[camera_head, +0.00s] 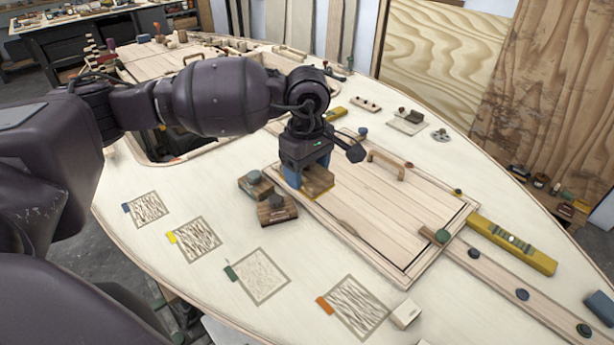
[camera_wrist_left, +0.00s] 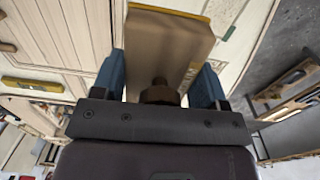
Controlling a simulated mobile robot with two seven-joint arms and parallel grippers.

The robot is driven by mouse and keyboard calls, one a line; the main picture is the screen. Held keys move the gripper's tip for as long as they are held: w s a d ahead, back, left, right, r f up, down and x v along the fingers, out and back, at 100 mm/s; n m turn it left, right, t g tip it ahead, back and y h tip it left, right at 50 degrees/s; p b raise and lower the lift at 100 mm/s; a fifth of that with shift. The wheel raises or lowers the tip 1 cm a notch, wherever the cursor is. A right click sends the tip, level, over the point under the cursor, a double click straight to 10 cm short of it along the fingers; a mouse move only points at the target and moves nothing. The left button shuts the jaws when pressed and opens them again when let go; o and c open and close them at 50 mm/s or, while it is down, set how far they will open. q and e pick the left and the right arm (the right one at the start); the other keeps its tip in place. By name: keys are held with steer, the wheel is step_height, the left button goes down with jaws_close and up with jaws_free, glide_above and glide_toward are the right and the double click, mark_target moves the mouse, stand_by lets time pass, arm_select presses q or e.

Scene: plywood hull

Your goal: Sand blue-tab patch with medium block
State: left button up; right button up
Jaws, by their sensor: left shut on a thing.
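The blue-tab patch (camera_head: 149,209) is a dark-scratched square with a blue tab at its left, on the pale hull at the left in the head view. My left gripper (camera_head: 308,176) is shut on a wooden sanding block (camera_head: 319,186) with a yellow lower edge, near the hatch panel's left corner. The left wrist view shows this block (camera_wrist_left: 168,45) and its brown knob between the blue fingers; I cannot tell if its underside touches the surface. Two other knobbed sanding blocks, one (camera_head: 256,187) and another (camera_head: 277,211), rest left of the gripper. My right gripper is out of view.
Yellow-tab (camera_head: 197,240), green-tab (camera_head: 262,276) and orange-tab (camera_head: 357,304) patches line the near side. A framed hatch panel (camera_head: 390,215) with a handle lies right of the gripper. A yellow level (camera_head: 512,244) is farther right. The hull around the blue-tab patch is clear.

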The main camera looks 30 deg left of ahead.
arm_select(q)
steer(key=o, duration=0.4)
steer(key=shift+c, duration=1.1)
